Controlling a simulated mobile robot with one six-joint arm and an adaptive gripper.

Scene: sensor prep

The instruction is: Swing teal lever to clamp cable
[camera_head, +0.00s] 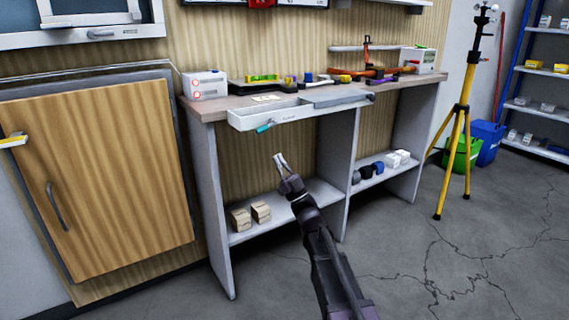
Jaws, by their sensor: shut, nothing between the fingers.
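A small teal lever (264,128) sticks out from the front face of a long white and grey block (290,113) at the front edge of the workbench. The lever points down and to the left. My gripper (278,157) is in front of the bench, below and slightly right of the lever in the picture, and appears apart from it. Its fingers point up and look closed and empty. I cannot make out the cable at this size.
The shelf below (290,208) holds small boxes (261,212). A yellow tripod (455,150) stands to the right. The cracked floor in front is free.

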